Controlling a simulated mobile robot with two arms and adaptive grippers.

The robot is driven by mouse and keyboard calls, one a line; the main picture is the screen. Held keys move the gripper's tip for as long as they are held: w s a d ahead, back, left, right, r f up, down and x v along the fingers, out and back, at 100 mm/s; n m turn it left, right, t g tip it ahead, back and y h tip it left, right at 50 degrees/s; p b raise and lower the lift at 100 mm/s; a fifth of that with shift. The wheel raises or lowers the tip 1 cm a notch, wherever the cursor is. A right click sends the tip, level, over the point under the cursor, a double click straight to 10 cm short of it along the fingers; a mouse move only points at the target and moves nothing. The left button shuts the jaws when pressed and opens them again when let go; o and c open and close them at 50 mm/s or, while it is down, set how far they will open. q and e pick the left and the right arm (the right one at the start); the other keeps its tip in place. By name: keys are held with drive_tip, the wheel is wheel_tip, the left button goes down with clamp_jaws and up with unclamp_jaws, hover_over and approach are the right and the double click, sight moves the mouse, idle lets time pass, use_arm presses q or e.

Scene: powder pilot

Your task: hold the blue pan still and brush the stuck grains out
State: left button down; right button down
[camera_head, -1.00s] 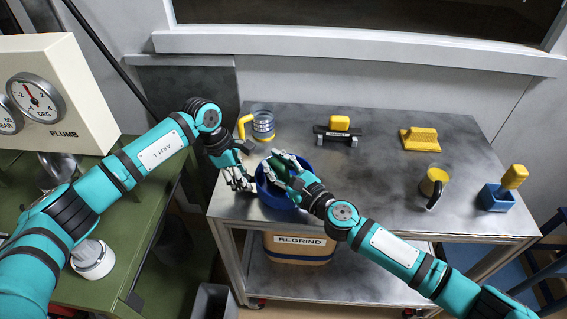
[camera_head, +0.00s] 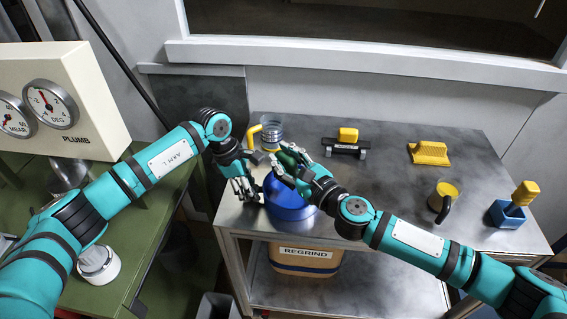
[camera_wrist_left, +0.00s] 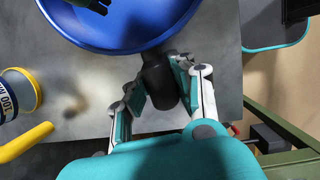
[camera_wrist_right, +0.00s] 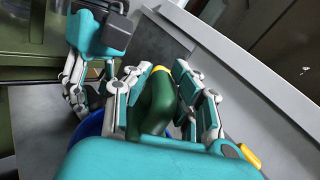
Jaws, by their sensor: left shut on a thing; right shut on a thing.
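The blue pan (camera_head: 290,205) sits at the front left of the grey table. In the left wrist view its round rim (camera_wrist_left: 150,45) fills the top. My left gripper (camera_head: 243,188) is shut on the pan's dark handle (camera_wrist_left: 158,80), beside the rim. My right gripper (camera_head: 284,165) is shut on the green handle of the brush (camera_wrist_right: 150,105), which has a yellow band, above the pan's far left side. The brush's bristles are hidden. The grains cannot be made out, and I cannot tell whether the brush touches the pan.
A clear jug with a yellow handle (camera_head: 270,128) stands just behind the pan. A yellow block on a black stand (camera_head: 347,140), a yellow brush (camera_head: 430,153), a yellow cup (camera_head: 445,192) and a blue box (camera_head: 507,213) stand farther right. A REGRIND bin (camera_head: 305,262) is below.

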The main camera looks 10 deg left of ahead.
drive_tip(key=shift+r, duration=1.55)
use_arm(q)
drive_tip(key=shift+c, duration=0.5)
unclamp_jaws()
drive_tip(key=shift+r, duration=0.1)
drive_tip(key=shift+v, duration=3.7)
